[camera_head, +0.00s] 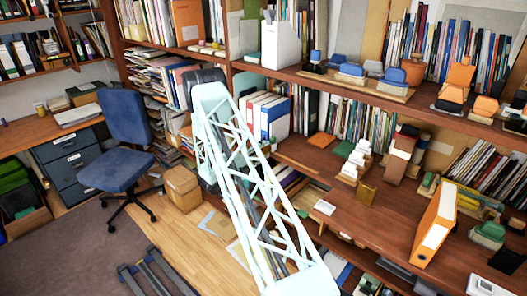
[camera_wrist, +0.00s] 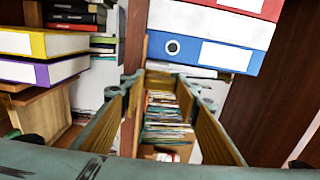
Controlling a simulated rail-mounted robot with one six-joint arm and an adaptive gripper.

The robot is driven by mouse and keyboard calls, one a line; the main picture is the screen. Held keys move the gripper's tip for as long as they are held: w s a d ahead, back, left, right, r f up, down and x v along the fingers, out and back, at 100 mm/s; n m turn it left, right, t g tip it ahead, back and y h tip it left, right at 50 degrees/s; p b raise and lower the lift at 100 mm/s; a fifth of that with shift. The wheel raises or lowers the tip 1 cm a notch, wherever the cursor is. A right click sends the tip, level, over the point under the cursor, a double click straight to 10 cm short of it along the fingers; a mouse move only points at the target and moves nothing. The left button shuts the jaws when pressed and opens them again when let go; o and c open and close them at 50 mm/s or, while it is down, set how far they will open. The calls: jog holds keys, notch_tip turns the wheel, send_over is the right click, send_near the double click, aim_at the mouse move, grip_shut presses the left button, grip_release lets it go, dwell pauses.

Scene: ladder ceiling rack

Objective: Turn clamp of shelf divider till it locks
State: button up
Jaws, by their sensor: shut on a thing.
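In the wrist view my gripper (camera_wrist: 163,78) reaches forward with its two long fingers on either side of the picture's middle. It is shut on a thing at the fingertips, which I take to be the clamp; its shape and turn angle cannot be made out. A brown wooden upright (camera_wrist: 134,35), perhaps the shelf divider, stands just beyond the left fingertip.
Red and blue binders (camera_wrist: 215,48) lie close above the right finger. Yellow and purple books (camera_wrist: 40,58) are at left. A stack of papers (camera_wrist: 165,120) shows between the fingers. In the head view, a blue chair (camera_head: 122,140) and cardboard box (camera_head: 183,188) stand left of my arm.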

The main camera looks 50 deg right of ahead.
jog(key=o, duration=0.9)
jog(key=shift+c, duration=0.2)
jog(key=shift+a, duration=0.1)
jog(key=w+a, duration=0.1)
jog(key=a, duration=1)
jog(key=shift+a, duration=0.35)
